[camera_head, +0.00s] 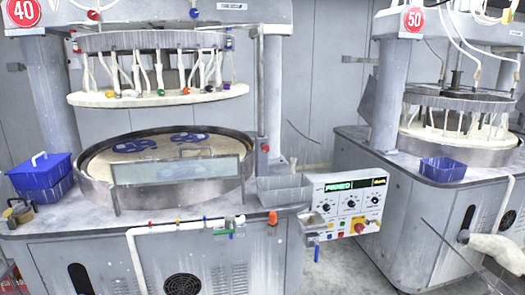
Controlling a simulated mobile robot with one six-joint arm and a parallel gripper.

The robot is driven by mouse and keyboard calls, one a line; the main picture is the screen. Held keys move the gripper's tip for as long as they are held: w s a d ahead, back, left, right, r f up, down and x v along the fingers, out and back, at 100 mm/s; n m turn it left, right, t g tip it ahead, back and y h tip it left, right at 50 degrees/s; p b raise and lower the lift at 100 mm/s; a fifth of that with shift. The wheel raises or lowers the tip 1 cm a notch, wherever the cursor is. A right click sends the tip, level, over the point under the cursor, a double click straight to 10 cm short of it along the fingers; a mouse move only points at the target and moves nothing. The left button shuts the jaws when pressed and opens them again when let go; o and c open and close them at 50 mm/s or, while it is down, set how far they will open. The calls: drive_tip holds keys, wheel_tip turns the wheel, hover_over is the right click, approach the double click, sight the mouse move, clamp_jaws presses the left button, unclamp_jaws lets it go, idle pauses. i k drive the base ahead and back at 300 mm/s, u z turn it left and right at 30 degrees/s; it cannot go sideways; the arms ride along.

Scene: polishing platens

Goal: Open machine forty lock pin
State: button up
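Machine forty (150,235) fills the left and middle of the view, with a red round sign reading 40 (22,12) at the top left. Its upper platen (158,95) hangs raised above the round lower basin (100,180), with a clear gap between them. A slim vertical post (261,90) stands at the right of the platen, with a small red-tipped fitting (265,148) low on it. Another red knob (272,217) sits at the front edge. I cannot tell which part is the lock pin.
A control panel (347,204) with a lit green display juts out right of machine forty. Machine fifty (450,225) stands at the right. A blue lidded box (40,178) sits on the left worktop, a grey bin (284,189) right of the basin. Floor shows between the machines.

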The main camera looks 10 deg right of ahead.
sight(265, 149)
drive_tip(key=i, duration=0.85)
drive_tip(key=z, duration=0.45)
drive_tip(key=k, duration=0.15)
drive_tip(key=u, duration=2.9)
